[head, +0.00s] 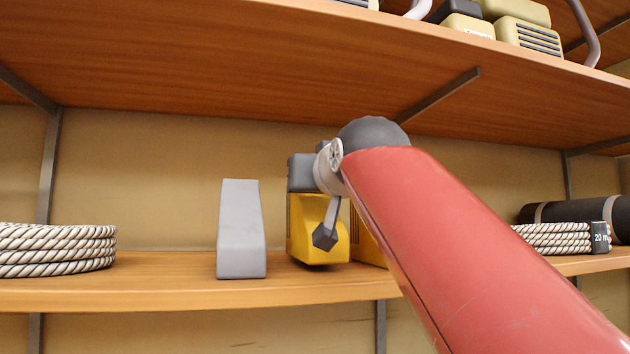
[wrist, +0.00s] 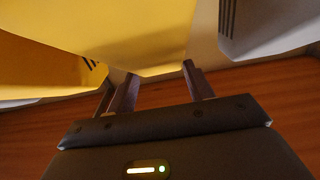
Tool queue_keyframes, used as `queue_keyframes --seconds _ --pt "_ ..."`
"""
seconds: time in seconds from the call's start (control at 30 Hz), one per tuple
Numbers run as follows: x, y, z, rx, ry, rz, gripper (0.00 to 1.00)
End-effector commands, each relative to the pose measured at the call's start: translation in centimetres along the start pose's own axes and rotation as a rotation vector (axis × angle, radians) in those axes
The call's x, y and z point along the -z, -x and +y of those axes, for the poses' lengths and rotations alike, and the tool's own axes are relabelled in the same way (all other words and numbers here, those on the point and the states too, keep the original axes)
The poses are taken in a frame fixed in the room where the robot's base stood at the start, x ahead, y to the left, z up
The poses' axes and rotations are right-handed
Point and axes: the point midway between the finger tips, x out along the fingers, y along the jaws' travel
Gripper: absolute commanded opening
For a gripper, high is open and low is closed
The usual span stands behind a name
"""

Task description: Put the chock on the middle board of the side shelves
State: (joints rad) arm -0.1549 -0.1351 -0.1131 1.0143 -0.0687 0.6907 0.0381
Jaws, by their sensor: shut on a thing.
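The yellow chock (head: 312,232) is a block with dark slots on its side. It stands upright at the board (head: 160,285) of the shelves, its underside at or just above the wood; I cannot tell if it touches. My gripper (wrist: 158,75) is shut on its narrow end, and the yellow body fills the wrist view (wrist: 130,30) beyond the fingers. In the head view my wrist hides part of its top and right side.
A grey wedge (head: 241,230) stands close on the left, and another yellow block (head: 367,240) is close on the right, partly hidden. Rope coils (head: 55,250) lie at far left and right (head: 555,238), with a dark roll (head: 570,211). An upper board (head: 250,60) hangs overhead.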

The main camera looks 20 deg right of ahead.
Motion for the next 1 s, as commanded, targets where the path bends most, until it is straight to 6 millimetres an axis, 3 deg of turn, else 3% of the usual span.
queue_keyframes --seconds 0.8,0.83,1.0 --pt "-1.0 0.1 0.0 0.000 0.000 0.004 0.00" --pt "-1.0 0.1 0.0 0.000 0.000 0.004 0.53" --pt "-1.0 0.1 0.0 0.000 0.000 0.003 0.76"
